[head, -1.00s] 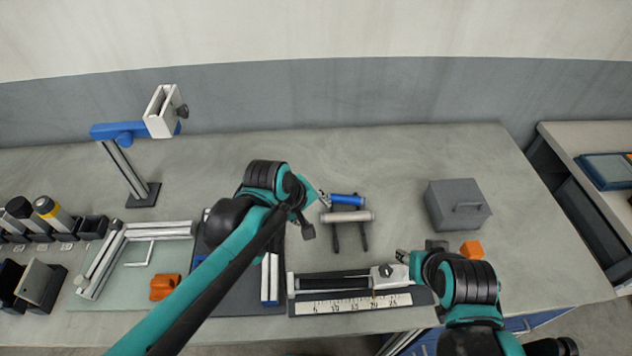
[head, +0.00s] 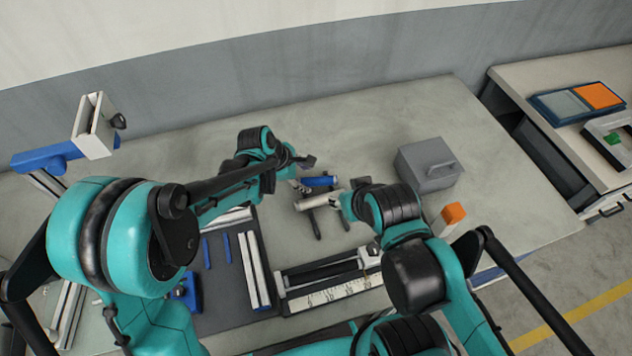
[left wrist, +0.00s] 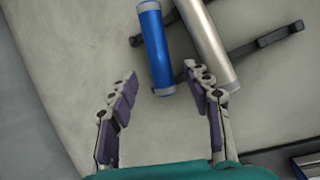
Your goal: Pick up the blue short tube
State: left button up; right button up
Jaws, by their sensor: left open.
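The blue short tube (head: 320,181) lies on a dark rack beside a longer silver tube (head: 312,201). In the left wrist view the blue tube (left wrist: 154,48) runs from the top edge down toward the gap between the fingertips, nearer the right finger. My left gripper (left wrist: 160,82) is open and empty; its right fingertip is between the blue tube's near end and the silver tube (left wrist: 207,42). In the head view my left gripper (head: 299,185) is at the blue tube's left end. My right gripper (head: 347,197) is near the silver tube's right end, mostly hidden by its wrist.
A grey box with a handle (head: 428,164) and an orange block (head: 453,213) stand to the right. A ruler fixture (head: 335,291) lies in front of the rack. A blue-armed stand (head: 50,155) is at the left. The bench behind the rack is clear.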

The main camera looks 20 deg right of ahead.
aim_at(309, 180)
pick_arm(q)
jog(key=b+x, duration=0.1)
jog(key=x, duration=0.2)
jog(key=shift+d+f, duration=0.15)
jog(key=shift+f, duration=0.05)
jog(key=shift+r, duration=0.1)
grip_shut()
